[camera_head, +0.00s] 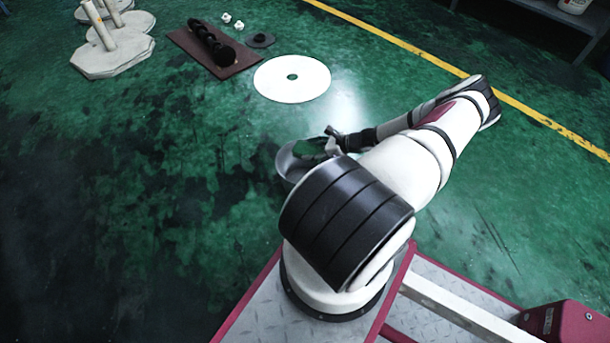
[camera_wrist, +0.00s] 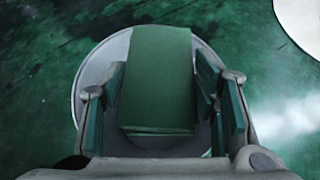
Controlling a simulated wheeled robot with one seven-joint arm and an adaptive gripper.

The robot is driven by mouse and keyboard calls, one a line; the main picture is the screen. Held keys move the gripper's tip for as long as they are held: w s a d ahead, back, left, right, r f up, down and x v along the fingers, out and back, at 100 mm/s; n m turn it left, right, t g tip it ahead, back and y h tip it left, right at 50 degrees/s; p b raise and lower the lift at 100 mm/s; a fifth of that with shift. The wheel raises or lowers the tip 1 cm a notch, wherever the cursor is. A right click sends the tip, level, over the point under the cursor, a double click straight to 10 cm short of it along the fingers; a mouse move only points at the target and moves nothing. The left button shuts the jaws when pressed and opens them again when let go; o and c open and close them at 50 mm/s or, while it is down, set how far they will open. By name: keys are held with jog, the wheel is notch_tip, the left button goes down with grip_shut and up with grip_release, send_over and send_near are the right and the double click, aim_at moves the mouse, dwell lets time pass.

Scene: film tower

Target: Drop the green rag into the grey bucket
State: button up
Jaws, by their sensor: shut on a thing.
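The green rag (camera_wrist: 160,75) is between the two fingers of my gripper (camera_wrist: 163,105) in the wrist view, and the gripper is shut on it. Behind the rag is the round grey bucket (camera_wrist: 85,72); its rim shows around the rag's sides. In the wrist view the rag lines up with the bucket's opening; the height between them is hard to tell. In the head view the bucket (camera_head: 286,163) stands on the floor, partly hidden by my arm. My gripper (camera_head: 325,149) is at the bucket there, with its tips partly hidden.
A white disc (camera_head: 292,88) lies on the green floor beyond the bucket. A brown board (camera_head: 195,43) with a black object, a small black disc (camera_head: 260,40) and a pale stand (camera_head: 118,55) are farther back. The floor at left is clear.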

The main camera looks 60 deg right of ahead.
jog(key=shift+f+b, duration=1.3)
jog(key=shift+f, duration=0.6)
jog(key=o, duration=1.2)
jog(key=shift+o, duration=0.2)
jog(key=v, duration=1.2)
jog(key=shift+w+r, duration=0.1)
